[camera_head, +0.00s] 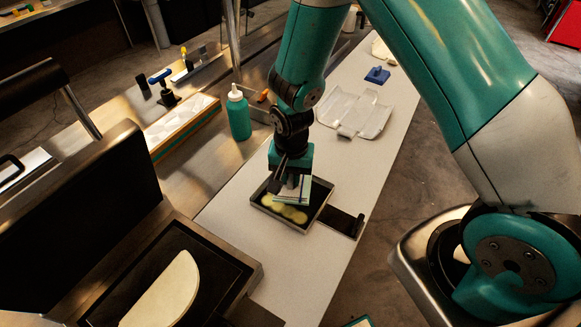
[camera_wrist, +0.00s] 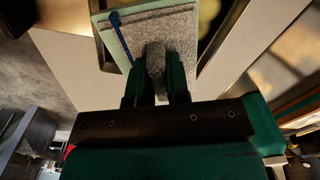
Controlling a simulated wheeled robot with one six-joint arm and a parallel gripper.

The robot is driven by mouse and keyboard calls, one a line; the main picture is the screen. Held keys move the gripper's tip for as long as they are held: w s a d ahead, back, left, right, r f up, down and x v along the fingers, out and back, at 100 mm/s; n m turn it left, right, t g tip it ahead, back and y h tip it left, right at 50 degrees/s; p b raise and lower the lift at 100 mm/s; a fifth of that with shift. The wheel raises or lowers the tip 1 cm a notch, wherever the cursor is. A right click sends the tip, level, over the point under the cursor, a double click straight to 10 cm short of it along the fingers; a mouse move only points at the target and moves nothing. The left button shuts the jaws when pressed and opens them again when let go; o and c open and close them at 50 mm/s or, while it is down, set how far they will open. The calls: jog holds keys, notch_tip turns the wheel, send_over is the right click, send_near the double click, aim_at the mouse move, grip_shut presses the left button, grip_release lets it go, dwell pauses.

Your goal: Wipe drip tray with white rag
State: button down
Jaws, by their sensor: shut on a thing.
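The drip tray (camera_head: 320,193) is a shallow dark tray with a metal rim on the white counter, with a black handle (camera_head: 345,222) at its right. Yellowish wet-looking patches (camera_head: 285,212) lie in it. I cannot tell whether the rag touches the tray floor. The rag and gripper hide part of the tray.
A griddle (camera_head: 215,262) with a folded tortilla (camera_head: 165,292) stands at front left, its dark lid raised. A green bottle (camera_head: 238,115) stands behind the tray. A pale plastic tray (camera_head: 355,112) and blue object (camera_head: 377,75) lie farther back. The counter before the tray is clear.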

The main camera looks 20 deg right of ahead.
jog(key=shift+s, duration=0.1)
jog(key=shift+a+f+b, duration=0.1)
jog(key=shift+f+b, duration=0.2)
jog(key=b, duration=0.3)
send_over(293, 205)
jog(key=w, duration=0.2)
jog(key=shift+s+f, duration=0.15)
jog(key=shift+f, duration=2)
jog(key=shift+f+b, duration=0.55)
jog(key=shift+s+a+f, duration=0.1)
jog(key=shift+s+a, duration=0.05)
jog(key=shift+s, duration=0.35)
jog(key=shift+s+a, duration=0.15)
jog(key=shift+s, duration=0.35)
jog(key=shift+w+d, duration=0.1)
jog(key=shift+d, duration=0.2)
jog(key=shift+w, duration=0.1)
